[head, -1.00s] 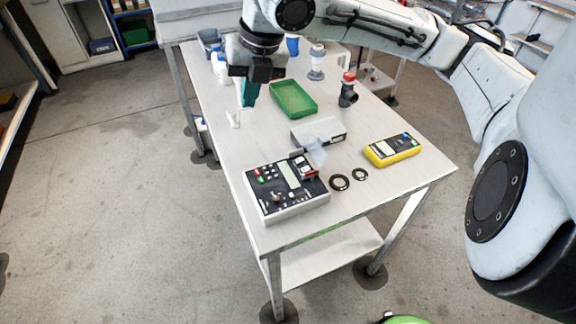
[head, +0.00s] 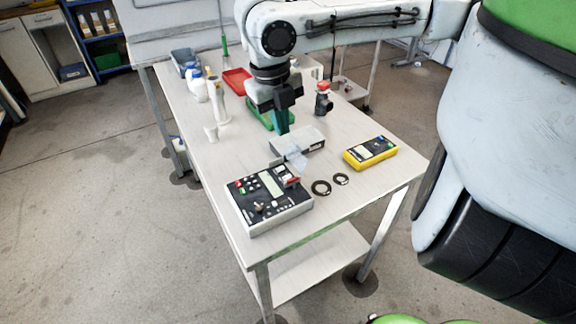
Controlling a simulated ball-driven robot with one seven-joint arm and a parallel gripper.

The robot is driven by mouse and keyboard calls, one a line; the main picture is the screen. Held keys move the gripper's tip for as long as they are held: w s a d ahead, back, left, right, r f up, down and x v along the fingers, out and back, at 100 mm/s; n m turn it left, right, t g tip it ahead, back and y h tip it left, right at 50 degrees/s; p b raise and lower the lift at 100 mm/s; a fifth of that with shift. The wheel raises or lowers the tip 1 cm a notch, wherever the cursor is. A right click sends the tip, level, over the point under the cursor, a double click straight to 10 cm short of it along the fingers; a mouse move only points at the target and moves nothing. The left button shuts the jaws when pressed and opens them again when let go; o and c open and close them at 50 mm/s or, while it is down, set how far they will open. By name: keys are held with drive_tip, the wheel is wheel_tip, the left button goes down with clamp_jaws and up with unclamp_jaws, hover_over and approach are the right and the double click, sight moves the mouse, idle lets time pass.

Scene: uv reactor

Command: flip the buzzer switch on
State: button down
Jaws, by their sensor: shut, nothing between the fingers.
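The control box (head: 268,203) is a light box with a dark top panel, a small display and several buttons and switches. It sits near the front left edge of the table. Which small switch is the buzzer switch cannot be told at this size. A clear flap stands at the box's back right corner. My gripper (head: 283,128) points down above the table, behind the box and in front of the green tray (head: 257,112). Its teal fingers are shut and empty, apart from the control box.
A light grey box (head: 300,141) lies close to the gripper. A red-topped dark fitting (head: 323,100), white bottles (head: 198,88) and a red tray (head: 237,79) stand farther back.

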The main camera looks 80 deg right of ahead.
sight(291, 176)
drive_tip(key=f, duration=0.4)
drive_tip(key=s+f+b, duration=0.1)
drive_tip(key=f, duration=0.4)
drive_tip(key=d+f, duration=0.1)
drive_tip(key=f, duration=0.3)
drive_tip(key=shift+s+d+f, duration=0.1)
drive_tip(key=shift+s+f, duration=0.1)
